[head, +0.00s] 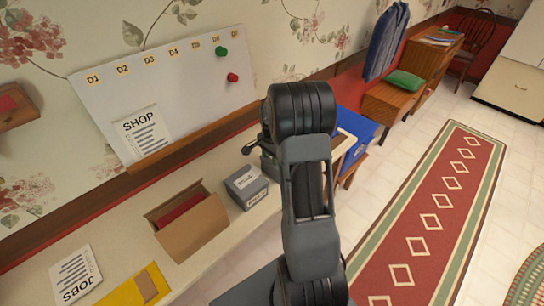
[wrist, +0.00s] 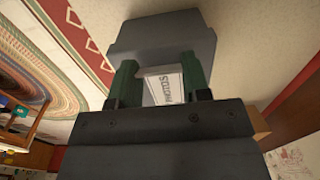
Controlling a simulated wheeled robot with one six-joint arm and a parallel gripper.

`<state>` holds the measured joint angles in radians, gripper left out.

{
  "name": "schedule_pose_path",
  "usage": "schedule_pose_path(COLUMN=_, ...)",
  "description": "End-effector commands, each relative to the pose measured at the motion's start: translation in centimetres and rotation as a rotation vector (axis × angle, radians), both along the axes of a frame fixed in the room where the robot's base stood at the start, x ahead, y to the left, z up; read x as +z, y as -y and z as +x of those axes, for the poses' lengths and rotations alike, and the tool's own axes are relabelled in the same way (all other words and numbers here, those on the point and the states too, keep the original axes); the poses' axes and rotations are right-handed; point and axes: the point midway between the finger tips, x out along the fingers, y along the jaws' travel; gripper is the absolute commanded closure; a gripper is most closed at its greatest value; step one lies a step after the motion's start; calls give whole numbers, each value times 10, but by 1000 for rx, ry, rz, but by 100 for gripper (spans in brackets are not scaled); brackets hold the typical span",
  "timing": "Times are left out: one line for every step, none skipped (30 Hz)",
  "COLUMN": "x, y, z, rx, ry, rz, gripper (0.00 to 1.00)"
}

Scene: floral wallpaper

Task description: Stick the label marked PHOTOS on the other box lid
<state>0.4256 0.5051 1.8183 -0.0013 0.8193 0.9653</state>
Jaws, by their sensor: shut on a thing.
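My gripper (wrist: 160,88) has green fingers and is shut on a small white label (wrist: 160,86) with dark lettering that appears to read PHOTOS. A plain dark grey block-like surface (wrist: 160,38) lies just beyond the fingertips in the wrist view; it may be a box lid. I cannot tell whether the label touches it. In the head view a grey box (head: 240,190) stands on the counter with a pale label (head: 246,178) on top. My arm hides the gripper's fingertips and the held label there.
An open cardboard box (head: 190,237) with something red inside stands left of the grey box. A JOBS sheet (head: 75,275) and a yellow folder (head: 125,293) lie nearer on the counter (head: 120,240). A whiteboard (head: 190,95) leans behind. A blue bin (head: 357,128) is beyond my arm.

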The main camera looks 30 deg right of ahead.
Motion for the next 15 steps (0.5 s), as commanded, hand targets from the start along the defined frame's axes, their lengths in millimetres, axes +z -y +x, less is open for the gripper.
schedule_pose_path(x=0, y=0, z=0, rx=0, ry=0, rz=0, gripper=78)
schedule_pose_path(x=0, y=0, z=0, rx=0, ry=0, rz=0, gripper=78)
schedule_pose_path(x=0, y=0, z=0, rx=0, ry=0, rz=0, gripper=78)
schedule_pose_path(x=0, y=0, z=0, rx=0, ry=0, rz=0, gripper=78)
schedule_pose_path(x=0, y=0, z=0, rx=0, ry=0, rz=0, gripper=78)
schedule_pose_path(x=0, y=0, z=0, rx=0, ry=0, rz=0, gripper=78)
schedule_pose_path(x=-1, y=0, z=0, rx=0, ry=0, rz=0, gripper=78)
schedule_pose_path(x=-1, y=0, z=0, rx=0, ry=0, rz=0, gripper=78)
schedule_pose_path(x=-1, y=0, z=0, rx=0, ry=0, rz=0, gripper=78)
schedule_pose_path(x=-1, y=0, z=0, rx=0, ry=0, rz=0, gripper=78)
schedule_pose_path(x=-2, y=0, z=0, rx=0, ry=0, rz=0, gripper=78)
schedule_pose_path(x=-2, y=0, z=0, rx=0, ry=0, rz=0, gripper=78)
schedule_pose_path(x=-3, y=0, z=0, rx=0, ry=0, rz=0, gripper=78)
schedule_pose_path(x=-3, y=0, z=0, rx=0, ry=0, rz=0, gripper=78)
schedule_pose_path(x=-4, y=0, z=0, rx=0, ry=0, rz=0, gripper=78)
